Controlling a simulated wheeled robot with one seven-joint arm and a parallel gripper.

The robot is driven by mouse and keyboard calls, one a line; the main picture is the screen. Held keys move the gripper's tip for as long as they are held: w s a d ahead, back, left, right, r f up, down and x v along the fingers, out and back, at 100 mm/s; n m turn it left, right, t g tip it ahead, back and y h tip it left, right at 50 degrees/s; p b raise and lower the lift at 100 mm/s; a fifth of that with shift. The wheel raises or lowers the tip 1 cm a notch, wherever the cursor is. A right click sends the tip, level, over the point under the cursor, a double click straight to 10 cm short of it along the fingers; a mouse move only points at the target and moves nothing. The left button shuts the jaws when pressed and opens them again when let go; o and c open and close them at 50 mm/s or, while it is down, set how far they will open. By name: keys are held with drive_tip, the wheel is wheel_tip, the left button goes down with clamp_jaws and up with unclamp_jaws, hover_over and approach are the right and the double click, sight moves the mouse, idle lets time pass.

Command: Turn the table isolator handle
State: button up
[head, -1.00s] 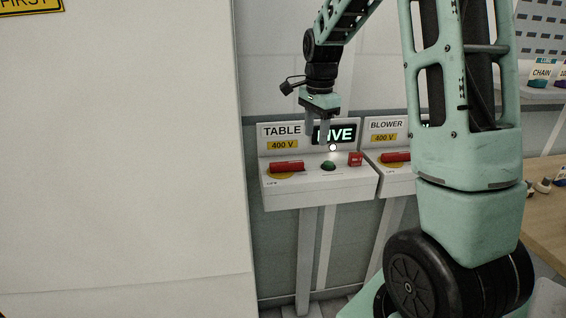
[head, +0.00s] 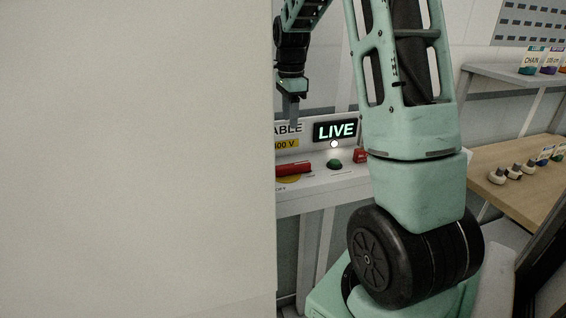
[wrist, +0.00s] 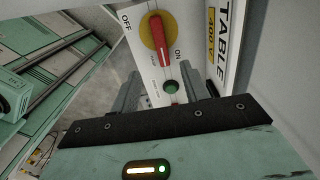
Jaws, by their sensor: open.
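The table isolator handle (head: 293,168) is a red bar on a yellow disc on the white sloped table panel (head: 340,184). The wrist view shows the whole handle (wrist: 160,45), with OFF at one side and ON beside its lower end. A LIVE sign (head: 335,131) is lit behind. My gripper (head: 292,122) is above the handle, apart from it, fingers pointing down in front of the TABLE label. In the wrist view my gripper (wrist: 160,76) is open and empty, with the handle beyond the fingertips.
A green button (head: 335,164) and a red block (head: 360,156) sit right of the handle. A large pale wall or door (head: 135,170) hides the panel's left end. A wooden bench (head: 510,192) with small items stands at the right.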

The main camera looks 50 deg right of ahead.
sight(289, 165)
wheel_tip(289, 165, down, 16)
drive_tip(key=p, duration=0.3)
drive_tip(key=shift+c, duration=0.3)
clamp_jaws()
